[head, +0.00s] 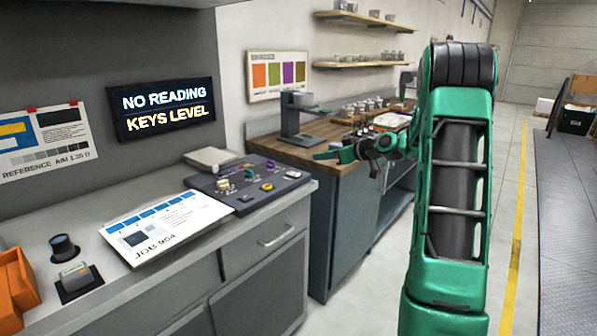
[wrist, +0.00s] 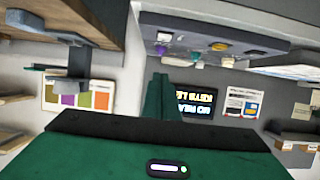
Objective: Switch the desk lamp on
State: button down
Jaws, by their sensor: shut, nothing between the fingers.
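No thing in view is clearly a desk lamp. The closest is a dark grey stand (head: 297,120) with a flat base, upright post and overhanging head on the wooden bench. It also shows upside down in the wrist view (wrist: 78,65). I cannot tell whether it is lit, and no switch is clear on it. My gripper (head: 326,155) is shut and empty, in front of the bench edge, below and right of the stand in the head view. In the wrist view my gripper (wrist: 158,82) points into free space. No contact with anything is visible.
A key panel (head: 247,182) with coloured knobs and a job sheet (head: 165,227) lie on the grey counter. A wall display (head: 165,110) reads "NO READING KEYS LEVEL". An orange bin (head: 15,290) is at left. The floor (head: 512,200) right of my arm is clear.

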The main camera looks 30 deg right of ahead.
send_over(302, 178)
jog(key=f, duration=0.4)
jog(key=shift+w+a, duration=0.2)
jog(key=shift+w, duration=0.1)
jog(key=shift+s+d+f, duration=0.1)
jog(key=shift+s+f, duration=0.05)
jog(key=shift+f, duration=0.45)
jog(key=shift+s+d+f, duration=0.1)
jog(key=shift+s+f, duration=0.05)
jog(key=shift+f, duration=0.45)
jog(key=shift+s+f, duration=0.1)
jog(key=shift+f, duration=0.55)
jog(key=shift+f+t, duration=0.3)
jog(key=shift+r, duration=0.1)
jog(key=shift+r, duration=0.7)
